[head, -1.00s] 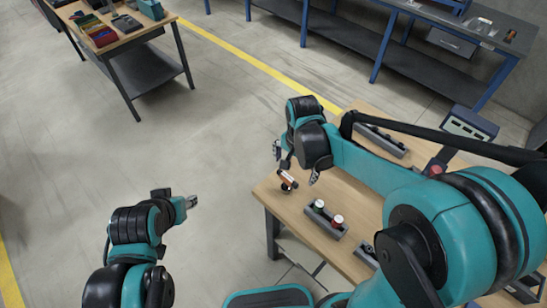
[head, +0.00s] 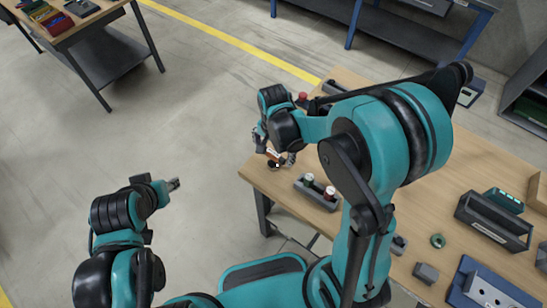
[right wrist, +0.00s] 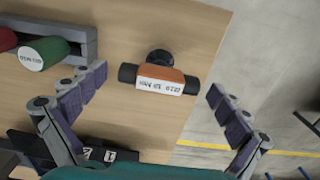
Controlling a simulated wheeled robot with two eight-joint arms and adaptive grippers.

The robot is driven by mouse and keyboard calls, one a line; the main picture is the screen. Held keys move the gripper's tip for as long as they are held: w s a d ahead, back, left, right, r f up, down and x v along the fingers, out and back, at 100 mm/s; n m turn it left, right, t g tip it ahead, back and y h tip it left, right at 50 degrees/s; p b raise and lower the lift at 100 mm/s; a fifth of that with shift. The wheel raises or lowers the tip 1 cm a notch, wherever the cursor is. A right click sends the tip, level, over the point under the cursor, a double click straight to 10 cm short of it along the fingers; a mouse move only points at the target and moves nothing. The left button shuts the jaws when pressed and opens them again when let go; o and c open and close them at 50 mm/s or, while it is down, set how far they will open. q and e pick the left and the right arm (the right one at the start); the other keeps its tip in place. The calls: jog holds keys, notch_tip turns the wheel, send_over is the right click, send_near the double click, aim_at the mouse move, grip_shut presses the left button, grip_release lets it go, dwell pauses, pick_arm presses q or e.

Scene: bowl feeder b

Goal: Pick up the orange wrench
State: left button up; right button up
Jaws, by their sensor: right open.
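The orange piece (right wrist: 160,74), with a white label and dark ends, stands on a round black foot near the table edge; I see no clear wrench shape. It also shows small in the head view (head: 273,154), partly crowded by the fingers. My right gripper (right wrist: 156,86) is open, with one finger on each side of the piece and visible gaps to both. It also shows above the table's near left corner in the head view (head: 275,149). My left gripper (head: 173,184) is over the floor, away from the table; its jaws are too small to read.
A grey holder (head: 318,197) with a green and a red cylinder stands close to the piece. It also shows in the wrist view (right wrist: 92,42). The wooden table (head: 420,225) carries dark trays (head: 492,222) and a green ring (head: 438,241) at the right. Open floor lies left.

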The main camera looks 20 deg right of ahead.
jog(key=c, duration=1.6)
jog(key=shift+r, duration=0.15)
